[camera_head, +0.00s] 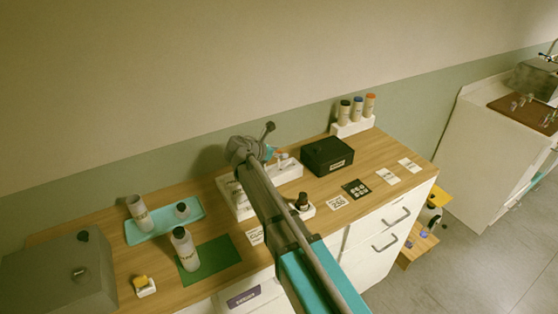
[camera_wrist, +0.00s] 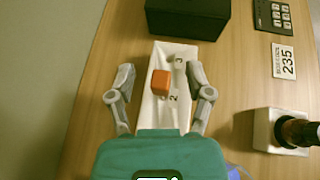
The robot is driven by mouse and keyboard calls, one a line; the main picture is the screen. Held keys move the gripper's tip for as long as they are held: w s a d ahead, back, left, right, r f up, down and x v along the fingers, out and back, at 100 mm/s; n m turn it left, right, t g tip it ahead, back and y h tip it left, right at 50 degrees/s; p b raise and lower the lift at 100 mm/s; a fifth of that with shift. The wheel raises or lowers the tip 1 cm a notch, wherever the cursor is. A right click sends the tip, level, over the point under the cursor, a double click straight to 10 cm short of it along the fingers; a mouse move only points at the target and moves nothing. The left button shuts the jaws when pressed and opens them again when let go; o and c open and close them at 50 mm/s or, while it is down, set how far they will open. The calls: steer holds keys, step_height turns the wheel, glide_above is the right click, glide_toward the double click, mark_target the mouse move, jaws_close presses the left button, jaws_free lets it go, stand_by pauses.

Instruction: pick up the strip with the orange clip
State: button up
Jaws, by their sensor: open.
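The orange clip (camera_wrist: 160,83) shows in the wrist view as a small orange block above a white holder (camera_wrist: 180,50) marked with 2 and 3. The strip itself cannot be made out under the clip from this angle. My gripper (camera_wrist: 160,72) is open, with one finger left and one right of the holder. The clip lies between the fingers, apart from both. In the head view the white holder (camera_head: 292,172) is partly hidden behind my arm, and a small orange spot beside the gripper is too small to tell.
A black box (camera_head: 327,156) stands right of the holder, close to it. A dark bottle (camera_head: 302,201) sits in a white stand. Three capped bottles stand in a white rack (camera_head: 352,127) at the back. A teal tray (camera_head: 165,222) and a white bottle (camera_head: 185,250) are left.

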stand_by(0.6)
steer(key=c, duration=0.9)
